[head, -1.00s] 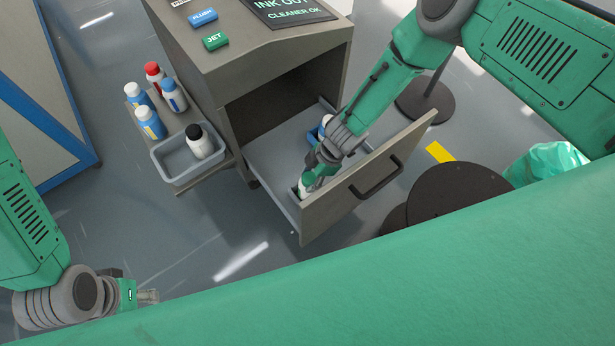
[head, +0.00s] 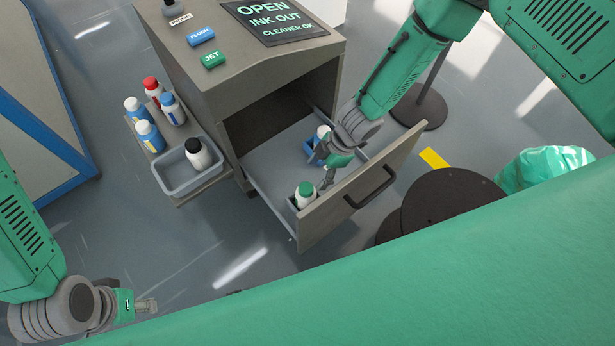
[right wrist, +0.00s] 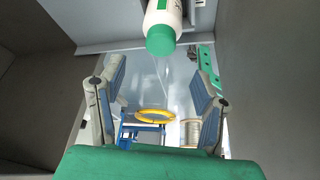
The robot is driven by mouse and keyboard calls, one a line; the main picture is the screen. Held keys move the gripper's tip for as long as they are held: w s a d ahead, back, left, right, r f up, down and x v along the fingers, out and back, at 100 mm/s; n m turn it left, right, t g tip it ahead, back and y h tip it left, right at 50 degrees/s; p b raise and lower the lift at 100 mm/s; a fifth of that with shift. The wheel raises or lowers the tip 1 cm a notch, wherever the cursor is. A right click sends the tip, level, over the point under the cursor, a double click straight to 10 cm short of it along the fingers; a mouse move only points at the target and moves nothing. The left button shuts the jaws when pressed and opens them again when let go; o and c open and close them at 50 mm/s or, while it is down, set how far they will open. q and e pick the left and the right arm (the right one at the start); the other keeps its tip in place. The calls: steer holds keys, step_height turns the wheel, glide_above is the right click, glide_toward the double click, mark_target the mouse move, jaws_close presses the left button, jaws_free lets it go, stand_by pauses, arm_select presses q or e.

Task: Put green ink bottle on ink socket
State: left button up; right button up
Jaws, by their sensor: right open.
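The green-capped white ink bottle (head: 304,194) stands in the front left corner of the open drawer (head: 266,190). Its base is partly hidden, so I cannot tell how it sits on its socket. My right gripper (head: 323,176) is open and empty, just to the right of the bottle and apart from it. In the right wrist view the bottle (right wrist: 164,24) is at the top, beyond the open fingers (right wrist: 160,88). My left gripper (head: 147,305) is at the lower left, far from the drawer; its jaws are too small to read.
A second white bottle (head: 321,133) stands by a blue holder (head: 310,150) deeper in the drawer. The drawer front (head: 350,205) with its handle borders my right arm. A grey tray (head: 168,183) holds a black-capped bottle (head: 197,154); several other bottles stand on the side shelf.

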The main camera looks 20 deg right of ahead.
steer(key=shift+v, duration=1.7)
